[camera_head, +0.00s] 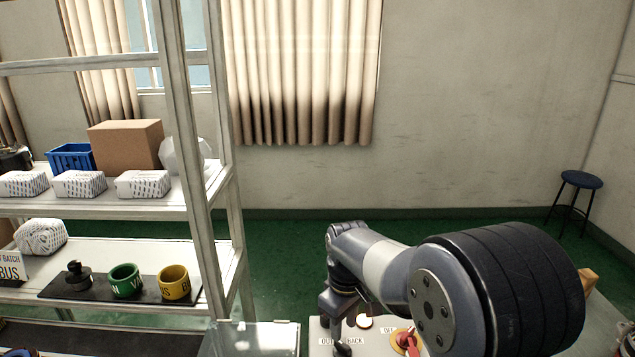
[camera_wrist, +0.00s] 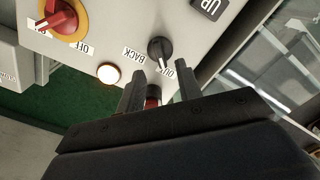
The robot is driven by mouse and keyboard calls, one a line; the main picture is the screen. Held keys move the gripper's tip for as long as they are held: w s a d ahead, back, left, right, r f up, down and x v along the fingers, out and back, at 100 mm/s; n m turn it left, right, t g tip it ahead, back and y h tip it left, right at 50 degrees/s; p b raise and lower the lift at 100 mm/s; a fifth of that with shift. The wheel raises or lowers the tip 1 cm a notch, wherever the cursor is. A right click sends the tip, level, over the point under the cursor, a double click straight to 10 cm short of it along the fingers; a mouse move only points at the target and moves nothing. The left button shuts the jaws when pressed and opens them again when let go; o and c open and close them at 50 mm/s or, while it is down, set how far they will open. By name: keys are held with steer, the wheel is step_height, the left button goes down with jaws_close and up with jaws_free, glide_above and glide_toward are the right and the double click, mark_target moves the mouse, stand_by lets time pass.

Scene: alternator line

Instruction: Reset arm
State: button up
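In the wrist view, the two dark fingers of my gripper (camera_wrist: 159,70) stand apart. A small red and dark thing (camera_wrist: 153,94) shows between them, and I cannot tell what it is. The fingertips are near a black selector knob (camera_wrist: 160,48) labelled OUT and BACK, on a pale control panel (camera_wrist: 120,30). I see no grip on the knob. In the head view, my arm reaches out over the control panel (camera_head: 318,330) and bends down toward it. The gripper is small and hard to make out there.
The panel has a red rotary switch (camera_wrist: 57,18) on a yellow ring, a lit white button (camera_wrist: 108,74) and an UP button (camera_wrist: 209,8). Left stands a shelf rack (camera_head: 190,150) with boxes, wrapped packs and a black tray (camera_head: 75,292) of cups. A stool (camera_head: 580,181) stands far right.

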mark_target(343, 344)
step_height(343, 344, up, 6)
steer(key=f, duration=0.1)
step_height(343, 344, down, 10)
steer(key=shift+r, duration=0.1)
steer(key=shift+f, duration=0.4)
steer(key=m, duration=0.5)
steer(key=shift+p, duration=0.3)
steer(key=shift+m, duration=2.6)
steer(key=shift+r, duration=0.15)
